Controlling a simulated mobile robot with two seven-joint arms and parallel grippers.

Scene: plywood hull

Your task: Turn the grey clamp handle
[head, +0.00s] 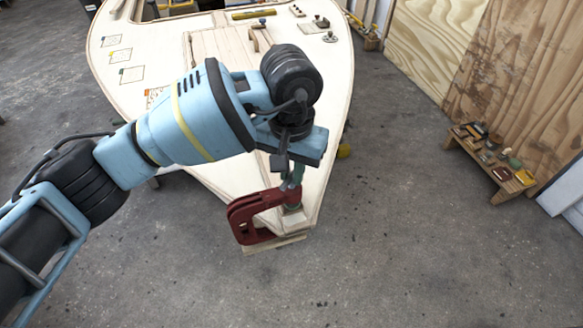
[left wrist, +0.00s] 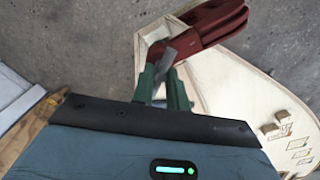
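A dark red clamp (head: 250,215) sits on the pointed tip of the pale plywood hull (head: 215,55). It also shows at the top of the left wrist view (left wrist: 207,28). Its grey handle (left wrist: 165,63) is a short bar seen at my left gripper's fingertips. My left gripper (head: 291,180) reaches down over the clamp, and its green fingers show in the left wrist view (left wrist: 162,85). The fingers stand on either side of the bar. I cannot tell whether they press on it. My right gripper is in neither view.
A low wooden bench (head: 490,160) with several small items stands at the right. Plywood sheets (head: 480,60) lean behind it. Small tools and blocks (head: 320,22) lie on the far part of the hull. The grey floor around the hull tip is clear.

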